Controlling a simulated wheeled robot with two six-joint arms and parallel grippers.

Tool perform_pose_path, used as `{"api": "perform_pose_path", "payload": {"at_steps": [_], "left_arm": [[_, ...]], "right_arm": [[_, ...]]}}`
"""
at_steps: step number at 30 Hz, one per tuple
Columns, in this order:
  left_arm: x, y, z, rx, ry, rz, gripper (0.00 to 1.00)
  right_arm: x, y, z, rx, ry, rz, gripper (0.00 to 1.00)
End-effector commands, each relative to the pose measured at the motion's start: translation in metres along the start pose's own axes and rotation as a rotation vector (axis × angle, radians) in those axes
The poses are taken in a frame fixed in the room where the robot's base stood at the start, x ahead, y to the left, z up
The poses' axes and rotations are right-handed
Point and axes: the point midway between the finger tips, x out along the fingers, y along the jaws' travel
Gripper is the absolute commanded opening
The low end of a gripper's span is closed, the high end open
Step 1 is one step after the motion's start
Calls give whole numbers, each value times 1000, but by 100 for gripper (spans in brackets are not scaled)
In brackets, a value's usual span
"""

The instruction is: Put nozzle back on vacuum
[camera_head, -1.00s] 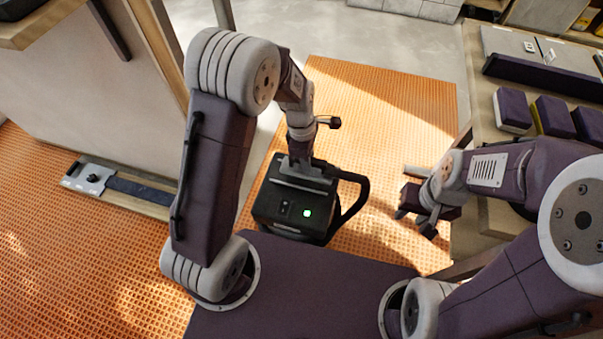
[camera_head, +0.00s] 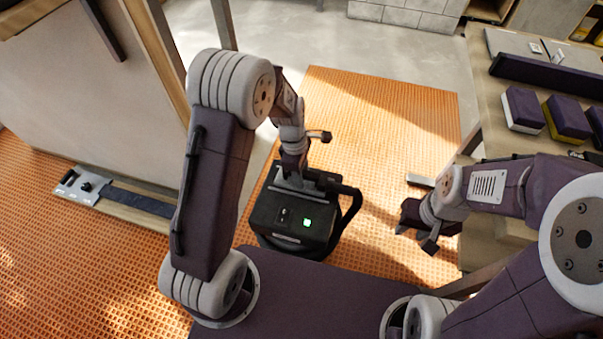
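The vacuum (camera_head: 282,222) is a black box-shaped machine with a green light and a black hose or handle loop (camera_head: 350,212) on its right side. It stands on the orange floor in front of my base. My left gripper (camera_head: 291,178) points down at the back of the vacuum's top, by a grey and black piece that may be the nozzle. The fingertips are small and partly hidden, so I cannot tell whether they grip it. My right gripper (camera_head: 416,238) hangs right of the vacuum, beside the bench, with its fingers apart and nothing seen between them.
A workbench (camera_head: 490,140) with purple-topped blocks (camera_head: 567,117) and a long dark bar (camera_head: 548,76) stands at right. A pale wall panel (camera_head: 90,100) stands at left. A long tool with a grey plate (camera_head: 82,183) lies at its foot. Orange floor is clear behind the vacuum.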

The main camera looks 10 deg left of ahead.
Motion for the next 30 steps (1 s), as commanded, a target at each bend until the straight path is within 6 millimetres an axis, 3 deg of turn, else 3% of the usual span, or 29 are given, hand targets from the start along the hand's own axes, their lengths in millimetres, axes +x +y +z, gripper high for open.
{"api": "perform_pose_path", "payload": {"at_steps": [10, 21, 25, 30], "left_arm": [[-4, 0, 1, 0, 0, 1, 42], [-98, 1, 1, 0, 0, 2, 42], [-117, 0, 1, 0, 0, 1, 42], [-124, 0, 0, 0, 0, -1, 42]], "right_arm": [[0, 0, 0, 0, 0, 0, 36], [-64, -1, -7, 0, 0, 0, 36], [-74, -1, -8, 0, 0, 0, 36], [-77, -2, -8, 0, 0, 0, 36]]}}
